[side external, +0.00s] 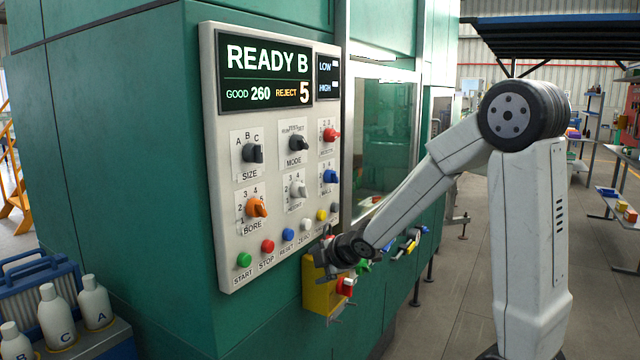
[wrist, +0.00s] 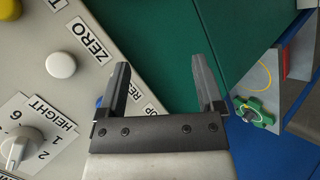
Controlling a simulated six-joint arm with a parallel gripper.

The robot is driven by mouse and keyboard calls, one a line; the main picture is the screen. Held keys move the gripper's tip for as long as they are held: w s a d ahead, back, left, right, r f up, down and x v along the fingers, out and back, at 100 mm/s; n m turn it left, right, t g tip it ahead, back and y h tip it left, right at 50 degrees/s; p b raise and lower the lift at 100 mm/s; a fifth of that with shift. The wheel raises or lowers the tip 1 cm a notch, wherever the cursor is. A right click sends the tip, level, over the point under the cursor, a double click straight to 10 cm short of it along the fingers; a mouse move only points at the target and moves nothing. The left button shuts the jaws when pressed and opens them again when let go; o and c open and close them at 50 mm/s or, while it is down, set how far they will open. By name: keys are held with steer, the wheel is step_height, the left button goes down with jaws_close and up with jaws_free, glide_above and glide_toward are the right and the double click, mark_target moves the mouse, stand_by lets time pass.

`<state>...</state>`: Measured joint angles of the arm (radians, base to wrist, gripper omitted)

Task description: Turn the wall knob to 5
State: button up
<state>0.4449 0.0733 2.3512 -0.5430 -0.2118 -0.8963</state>
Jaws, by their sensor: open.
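The light panel (side external: 222,200) on the green machine wall carries several knobs. The orange BORE knob (side external: 257,207) sits at lower left, with a numbered scale around it; its exact setting is hard to read. The white HEIGHT knob (side external: 298,188) is beside it, and shows in the wrist view (wrist: 18,149) at lower left. Black SIZE (side external: 253,153) and MODE (side external: 299,143) knobs, a red knob (side external: 331,134) and a blue knob (side external: 330,176) complete the rows. My gripper (wrist: 162,68) is open and empty by the panel's lower right edge, apart from the knobs.
Coloured push buttons, including green START (side external: 244,260) and red STOP (side external: 267,246), line the panel's bottom. A yellow box (side external: 318,293) with a red part is on the wall below my gripper. White bottles (side external: 55,318) stand at lower left. The display (side external: 262,75) reads READY B.

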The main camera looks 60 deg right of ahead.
steer(key=w+d+r+n+t, duration=0.1)
steer(key=d+r+n+t, duration=0.3)
steer(key=d+r+n, duration=0.4)
steer(key=n+t+y, duration=0.3)
steer(key=n+t, duration=0.1)
steer(key=n, duration=1)
glide_toward(337, 178)
steer(key=w, duration=0.2)
steer(key=shift+w+d+f, duration=0.1)
steer(key=shift+w+f, duration=0.05)
steer(key=shift+w, duration=0.05)
steer(key=shift+w, duration=3.9)
jaws_close()
